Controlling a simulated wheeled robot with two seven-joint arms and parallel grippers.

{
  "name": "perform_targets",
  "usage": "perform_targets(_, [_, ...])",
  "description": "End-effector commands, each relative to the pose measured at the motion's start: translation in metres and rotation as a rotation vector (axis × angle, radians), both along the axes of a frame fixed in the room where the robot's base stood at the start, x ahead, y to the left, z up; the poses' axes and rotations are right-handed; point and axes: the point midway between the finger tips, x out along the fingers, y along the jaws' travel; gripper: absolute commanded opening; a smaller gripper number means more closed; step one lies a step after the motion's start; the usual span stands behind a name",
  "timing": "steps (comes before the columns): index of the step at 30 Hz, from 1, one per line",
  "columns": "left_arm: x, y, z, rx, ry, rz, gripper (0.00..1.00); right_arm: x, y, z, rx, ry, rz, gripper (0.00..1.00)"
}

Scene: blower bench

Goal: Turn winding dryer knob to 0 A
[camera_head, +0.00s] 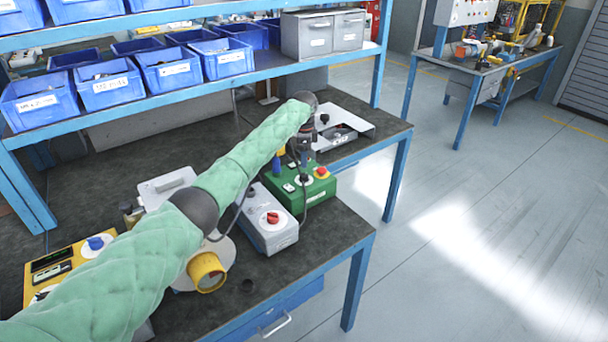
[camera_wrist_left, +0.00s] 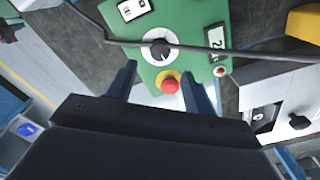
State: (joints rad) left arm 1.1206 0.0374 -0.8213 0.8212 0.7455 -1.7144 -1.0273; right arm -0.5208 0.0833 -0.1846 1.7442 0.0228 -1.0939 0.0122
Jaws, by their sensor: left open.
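A green box (camera_head: 300,190) stands on the bench. In the left wrist view its top (camera_wrist_left: 190,20) carries a black knob on a white dial (camera_wrist_left: 160,46), a small display (camera_wrist_left: 216,38) and a red button in a yellow ring (camera_wrist_left: 170,85). No label names it as the winding dryer, and the display is too small to read surely. My left gripper (camera_wrist_left: 158,70) is open above this box, its fingers on either side of the red button; the knob lies just beyond the fingertips. I cannot tell whether the fingers touch anything. My right gripper is not in view.
A grey box with a red knob (camera_head: 272,217) stands beside the green box. A yellow box with a blue knob (camera_head: 95,243) is at left. A dark cable (camera_wrist_left: 200,50) crosses the green box. Blue bins (camera_head: 108,88) fill the shelf behind. Open floor lies right.

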Motion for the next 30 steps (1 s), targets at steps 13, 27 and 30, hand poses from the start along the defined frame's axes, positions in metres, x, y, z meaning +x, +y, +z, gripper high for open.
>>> perform_targets(13, [0.000,0.000,-0.045,0.003,0.003,-0.002,0.51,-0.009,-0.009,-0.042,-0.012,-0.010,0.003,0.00])
perform_targets(27, [0.001,0.001,-0.077,0.002,0.000,-0.002,0.51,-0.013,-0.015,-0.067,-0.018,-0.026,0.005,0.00])
perform_targets(30, [0.001,0.001,-0.077,0.002,0.001,-0.002,0.51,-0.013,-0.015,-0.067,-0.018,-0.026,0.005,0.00])
